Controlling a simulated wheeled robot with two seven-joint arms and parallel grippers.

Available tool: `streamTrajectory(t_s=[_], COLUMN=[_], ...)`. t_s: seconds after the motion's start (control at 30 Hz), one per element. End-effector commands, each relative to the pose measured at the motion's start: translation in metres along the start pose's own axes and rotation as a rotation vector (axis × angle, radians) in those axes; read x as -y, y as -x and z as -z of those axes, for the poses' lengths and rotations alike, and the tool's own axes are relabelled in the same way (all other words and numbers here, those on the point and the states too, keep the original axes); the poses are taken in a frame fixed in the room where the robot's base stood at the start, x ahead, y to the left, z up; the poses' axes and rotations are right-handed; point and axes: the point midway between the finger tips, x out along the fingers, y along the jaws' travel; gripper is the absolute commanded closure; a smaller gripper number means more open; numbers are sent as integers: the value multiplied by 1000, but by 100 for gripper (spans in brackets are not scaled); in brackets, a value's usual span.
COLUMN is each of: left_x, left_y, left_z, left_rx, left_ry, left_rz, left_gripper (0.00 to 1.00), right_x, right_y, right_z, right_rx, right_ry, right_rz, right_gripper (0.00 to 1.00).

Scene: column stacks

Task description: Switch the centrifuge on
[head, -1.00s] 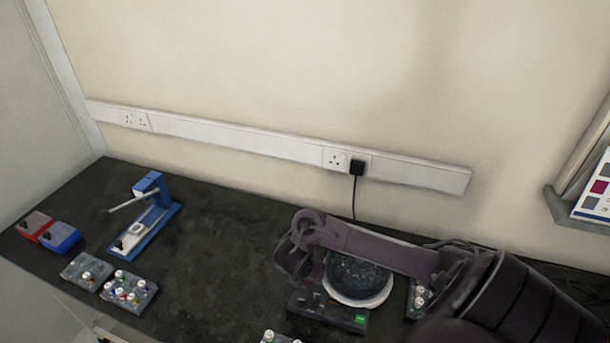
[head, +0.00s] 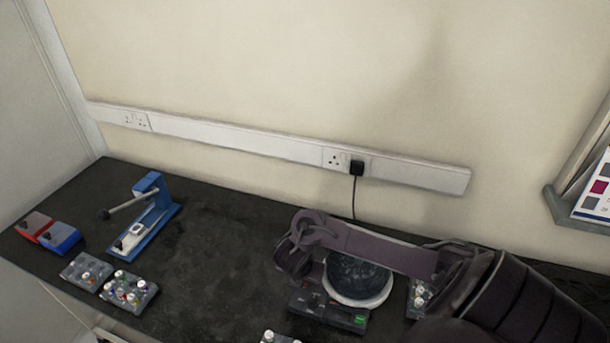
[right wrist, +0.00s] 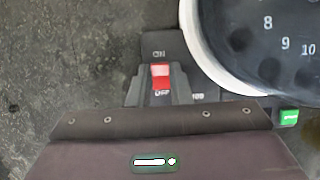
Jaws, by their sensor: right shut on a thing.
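The centrifuge (head: 357,301) stands at the front right of the bench, with a round dark top in a white ring and a front panel. In the right wrist view its numbered top (right wrist: 268,48) fills the upper right. A red switch (right wrist: 161,76) sits on the panel, with "ON" printed above it and "OFF" partly showing below. My right gripper (right wrist: 160,90) is shut on the red switch, a finger on each side. In the head view my right arm covers part of the centrifuge and hides the fingertips. My left gripper is not in view.
A green button (right wrist: 289,117) is right of the gripper. A plug (head: 356,167) with a black cable is in the wall socket. Racks of capped tubes (head: 128,292), a blue stand (head: 150,226) and red and blue boxes (head: 60,238) are left. The bench middle is clear.

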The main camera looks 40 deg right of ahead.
Motion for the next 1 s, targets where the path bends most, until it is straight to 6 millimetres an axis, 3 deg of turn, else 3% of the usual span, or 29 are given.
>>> streamTrajectory(t_s=[0.07,0.1,0.27,0.57,1.0], left_x=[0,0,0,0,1], left_y=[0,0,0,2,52], left_z=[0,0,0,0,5], left_rx=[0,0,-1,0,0], left_ry=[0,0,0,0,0], left_rz=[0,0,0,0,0], left_gripper=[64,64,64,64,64], right_x=[0,0,0,0,0], right_y=[0,0,0,2,68], right_z=[1,1,1,0,-2], right_rx=[-2,-2,-1,-1,-1], right_ry=[1,1,1,0,1], right_rz=[-1,-1,0,0,0], right_gripper=[100,81,60,60,60])
